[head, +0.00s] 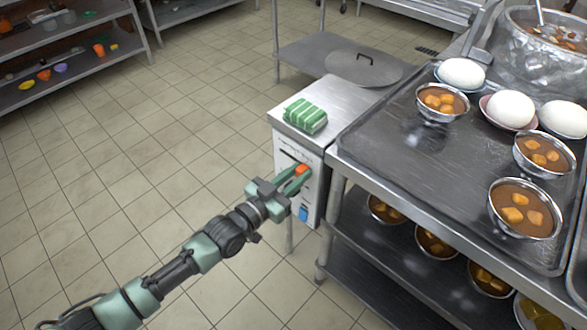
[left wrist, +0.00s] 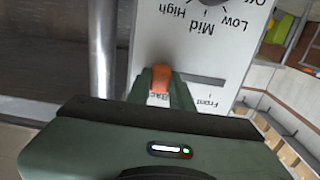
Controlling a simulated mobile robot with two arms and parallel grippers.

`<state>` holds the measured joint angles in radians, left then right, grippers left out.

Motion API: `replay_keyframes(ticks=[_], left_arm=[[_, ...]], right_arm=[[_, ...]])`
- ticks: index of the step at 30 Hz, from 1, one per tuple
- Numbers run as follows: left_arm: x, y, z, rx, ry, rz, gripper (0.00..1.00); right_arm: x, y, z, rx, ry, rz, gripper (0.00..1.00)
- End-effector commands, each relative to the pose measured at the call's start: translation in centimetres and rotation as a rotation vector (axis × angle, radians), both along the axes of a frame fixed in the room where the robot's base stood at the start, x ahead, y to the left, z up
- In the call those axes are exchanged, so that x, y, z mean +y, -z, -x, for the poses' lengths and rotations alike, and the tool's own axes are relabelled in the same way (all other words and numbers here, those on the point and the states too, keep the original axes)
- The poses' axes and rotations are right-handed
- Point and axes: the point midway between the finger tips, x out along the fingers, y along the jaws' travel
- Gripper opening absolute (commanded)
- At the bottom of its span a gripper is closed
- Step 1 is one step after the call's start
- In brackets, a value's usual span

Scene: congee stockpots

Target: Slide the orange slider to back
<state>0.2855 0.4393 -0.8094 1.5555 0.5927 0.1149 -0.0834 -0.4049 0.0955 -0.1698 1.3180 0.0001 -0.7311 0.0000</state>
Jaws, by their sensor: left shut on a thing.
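The orange slider (head: 302,169) sits on the white front panel (head: 312,190) of a counter unit. My left gripper (head: 293,178) reaches in from the left and is shut on the slider. In the left wrist view the orange slider (left wrist: 160,78) is between the two green fingers of my left gripper (left wrist: 161,88). The panel shows upside down there. The slider is at the end of its slot by the partly hidden "Back" label (left wrist: 157,99). The empty slot (left wrist: 203,79) runs right toward the "Front" label (left wrist: 207,103). My right gripper is not in view.
A green-and-white striped bundle (head: 305,116) lies on the unit's top. A blue part (head: 303,213) is low on the panel. The steel table (head: 385,150) at right holds bowls of soup and white domed items. Open tiled floor (head: 140,170) lies to the left.

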Motion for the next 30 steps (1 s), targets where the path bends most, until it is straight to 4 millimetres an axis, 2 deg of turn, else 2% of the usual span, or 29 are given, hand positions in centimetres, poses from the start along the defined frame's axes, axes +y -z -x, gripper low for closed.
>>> replay_keyframes(ticks=[7,8,10,21,26,30], left_arm=[[-0.4,0.2,0.4,0.004,0.008,0.002,0.0],[-0.4,0.2,0.4,0.004,0.008,0.002,0.24],[-0.4,0.2,0.4,0.004,0.008,0.002,0.44],[0.0,0.2,0.5,0.003,0.004,0.0,0.44],[1.4,0.2,2.2,0.004,0.005,-0.001,0.44],[2.9,0.2,4.1,0.004,0.006,-0.001,0.44]], right_arm=[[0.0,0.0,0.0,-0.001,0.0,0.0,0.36],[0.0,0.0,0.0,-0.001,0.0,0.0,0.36],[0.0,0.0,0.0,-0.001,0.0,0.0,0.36],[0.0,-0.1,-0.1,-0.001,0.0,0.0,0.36],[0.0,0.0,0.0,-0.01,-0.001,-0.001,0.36],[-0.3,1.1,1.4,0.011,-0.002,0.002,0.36]])
